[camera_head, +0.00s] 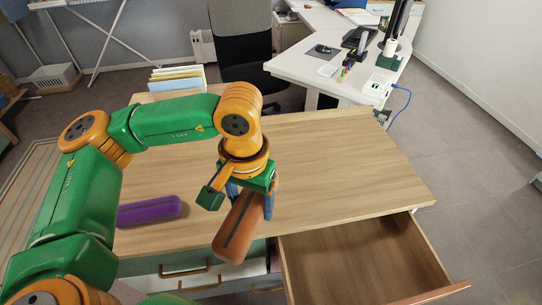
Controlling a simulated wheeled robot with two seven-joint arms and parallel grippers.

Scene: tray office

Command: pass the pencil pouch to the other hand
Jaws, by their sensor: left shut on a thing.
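A brown-orange pencil pouch (238,231) with a dark zip line hangs tilted in my left gripper (250,202). The gripper points down and is shut on the pouch's upper part. The pouch is over the front edge of the wooden desk, near the open drawer; its exact height above the desk I cannot tell. A purple pouch (149,210) lies on the desk to the left, apart from the gripper and partly behind my left arm. My right gripper is not in view.
The wooden desk top (340,165) is clear to the right. An open, empty-looking drawer (350,265) juts out at the front right. Upright files (178,79) stand at the desk's back left. A dark chair (247,50) and a white desk (330,60) are behind.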

